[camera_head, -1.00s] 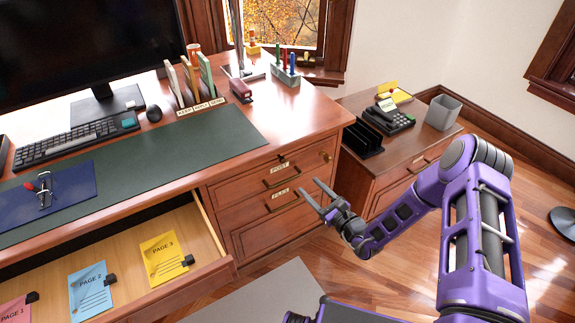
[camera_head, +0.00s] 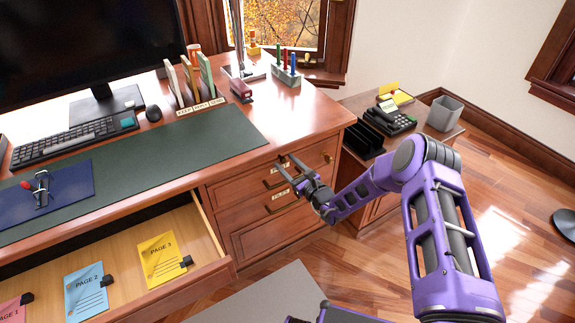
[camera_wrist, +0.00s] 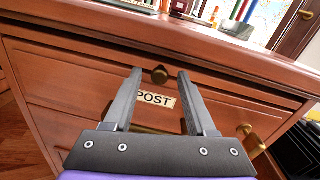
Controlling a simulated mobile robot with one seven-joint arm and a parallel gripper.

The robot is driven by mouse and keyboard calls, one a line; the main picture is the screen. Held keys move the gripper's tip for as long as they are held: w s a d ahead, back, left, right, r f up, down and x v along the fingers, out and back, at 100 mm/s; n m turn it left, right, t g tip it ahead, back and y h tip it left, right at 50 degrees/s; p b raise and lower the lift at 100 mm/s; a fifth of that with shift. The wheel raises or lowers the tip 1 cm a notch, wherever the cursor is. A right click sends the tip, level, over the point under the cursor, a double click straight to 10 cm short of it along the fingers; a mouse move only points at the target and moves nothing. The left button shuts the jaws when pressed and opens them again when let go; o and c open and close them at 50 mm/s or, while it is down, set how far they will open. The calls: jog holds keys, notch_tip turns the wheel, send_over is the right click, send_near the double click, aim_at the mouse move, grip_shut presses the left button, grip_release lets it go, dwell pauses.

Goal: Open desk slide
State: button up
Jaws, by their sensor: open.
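The desk front shows a narrow upper strip with a small round dark knob (camera_wrist: 160,74), just above the label reading POST (camera_wrist: 155,100). I take this strip to be the desk slide (camera_wrist: 90,62); it looks closed, flush with the front. My gripper (camera_head: 288,163) is open and empty in front of the desk's right-hand drawers. In the wrist view its fingertips (camera_wrist: 160,72) lie on either side of the knob in the picture. I cannot tell whether they touch the desk. In the head view the gripper partly covers the POST label and hides the knob.
A wide drawer (camera_head: 205,272) stands open at left, holding page sheets (camera_head: 164,257). A lower drawer handle (camera_head: 283,201) and a brass knob (camera_head: 328,158) project from the desk front. A side cabinet (camera_head: 370,205) stands at right. Open floor lies beyond.

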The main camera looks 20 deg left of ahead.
grip_shut()
dwell(1.3)
